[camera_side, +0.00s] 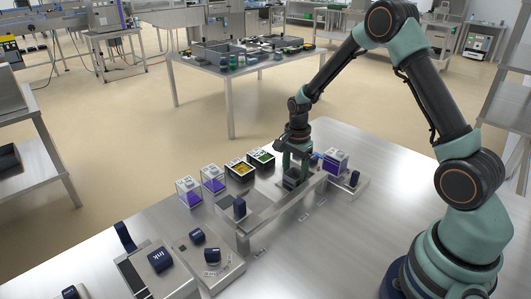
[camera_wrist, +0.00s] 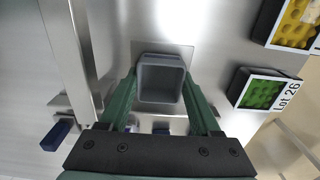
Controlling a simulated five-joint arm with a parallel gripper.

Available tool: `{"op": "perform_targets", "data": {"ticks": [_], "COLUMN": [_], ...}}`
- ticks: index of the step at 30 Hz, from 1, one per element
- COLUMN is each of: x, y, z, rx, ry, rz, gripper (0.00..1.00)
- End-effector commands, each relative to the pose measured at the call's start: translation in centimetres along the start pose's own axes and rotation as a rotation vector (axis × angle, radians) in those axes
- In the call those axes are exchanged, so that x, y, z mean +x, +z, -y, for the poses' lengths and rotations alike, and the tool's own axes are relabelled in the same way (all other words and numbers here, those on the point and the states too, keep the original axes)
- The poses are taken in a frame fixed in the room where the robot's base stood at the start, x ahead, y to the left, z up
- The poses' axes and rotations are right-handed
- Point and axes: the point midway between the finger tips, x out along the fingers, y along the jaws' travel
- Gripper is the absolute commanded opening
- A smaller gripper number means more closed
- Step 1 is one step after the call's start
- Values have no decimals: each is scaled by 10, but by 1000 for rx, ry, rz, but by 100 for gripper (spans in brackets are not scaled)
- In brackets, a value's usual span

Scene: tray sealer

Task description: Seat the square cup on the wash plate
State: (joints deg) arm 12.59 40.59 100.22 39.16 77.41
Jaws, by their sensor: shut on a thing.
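The grey square cup (camera_wrist: 160,80), open at the top and empty, is between the two green fingers of my gripper (camera_wrist: 160,98) in the wrist view. The gripper is shut on its two sides. In the side view my gripper (camera_side: 293,160) points down and holds the cup (camera_side: 291,183) roughly upright, low at the table. A square metal plate (camera_wrist: 165,45), likely the wash plate, shows around the cup's far edge in the wrist view. The cup hides most of it. I cannot tell whether the cup touches the plate or hovers above it.
A raised metal rail (camera_side: 275,208) runs close beside the cup. Trays with yellow (camera_side: 238,168) and green (camera_side: 262,158) contents sit on the other side, with purple-filled boxes (camera_side: 213,180) further left. Another purple box (camera_side: 336,161) stands right of the gripper. A control panel (camera_side: 207,255) lies front left.

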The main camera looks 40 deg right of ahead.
Motion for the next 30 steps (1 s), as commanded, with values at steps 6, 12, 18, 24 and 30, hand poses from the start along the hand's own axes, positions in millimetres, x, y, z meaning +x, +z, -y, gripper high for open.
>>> {"op": "perform_targets", "data": {"ticks": [6,12,18,24,30], "x": [3,3,3,2,-10], "y": [0,0,0,0,0], "z": [0,0,0,0,1], "rx": [0,0,0,0,0], "ry": [0,0,0,0,-1], "rz": [0,0,0,0,0], "gripper": [10,10,99,99,99]}}
